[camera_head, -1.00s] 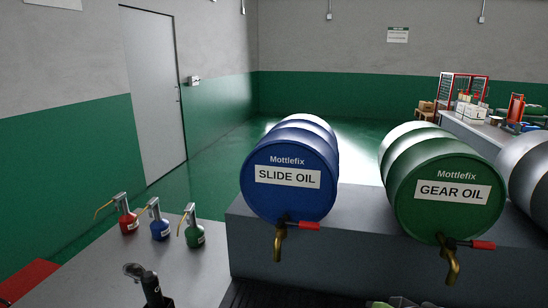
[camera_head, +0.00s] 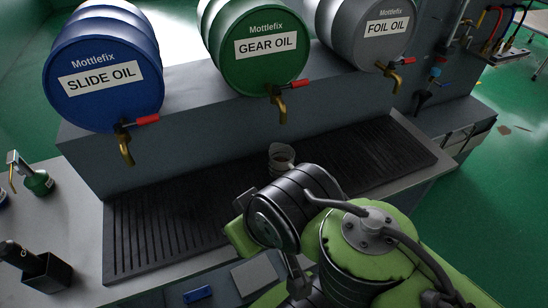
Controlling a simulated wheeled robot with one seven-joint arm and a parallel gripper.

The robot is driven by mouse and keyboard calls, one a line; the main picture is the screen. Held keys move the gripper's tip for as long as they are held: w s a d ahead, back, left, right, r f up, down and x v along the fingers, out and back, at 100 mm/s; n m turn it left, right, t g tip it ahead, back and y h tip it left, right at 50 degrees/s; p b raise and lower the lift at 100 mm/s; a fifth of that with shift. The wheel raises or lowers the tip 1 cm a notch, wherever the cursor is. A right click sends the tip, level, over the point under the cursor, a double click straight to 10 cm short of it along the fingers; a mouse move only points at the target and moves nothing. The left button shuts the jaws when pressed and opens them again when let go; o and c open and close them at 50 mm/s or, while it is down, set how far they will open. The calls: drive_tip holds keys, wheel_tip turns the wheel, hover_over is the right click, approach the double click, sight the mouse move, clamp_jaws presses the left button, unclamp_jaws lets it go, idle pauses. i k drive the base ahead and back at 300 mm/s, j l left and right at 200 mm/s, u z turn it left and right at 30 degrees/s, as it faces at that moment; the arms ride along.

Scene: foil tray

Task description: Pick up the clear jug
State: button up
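The clear jug (camera_head: 281,157) stands on the black ribbed drip tray (camera_head: 150,225), below and slightly in front of the green drum's tap. It looks small and see-through, and my arm hides its lower right part. My green and black arm reaches in from the lower right, with its dark rounded joint just in front of the jug in the picture. My gripper's fingers cannot be made out; the arm's own links cover that area.
A green oil can (camera_head: 40,183) and a black holder (camera_head: 45,272) stand left. A blue object (camera_head: 198,294) lies at the front.

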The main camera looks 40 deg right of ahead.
sight(282, 156)
drive_tip(key=k+l+u, duration=0.2)
drive_tip(key=l+u, duration=0.2)
drive_tip(key=k+l+u, duration=0.35)
drive_tip(key=l, duration=0.2)
drive_tip(key=k+l+u, duration=0.25)
drive_tip(key=u, duration=0.15)
drive_tip(key=k+l+u, duration=0.35)
drive_tip(key=i, duration=0.45)
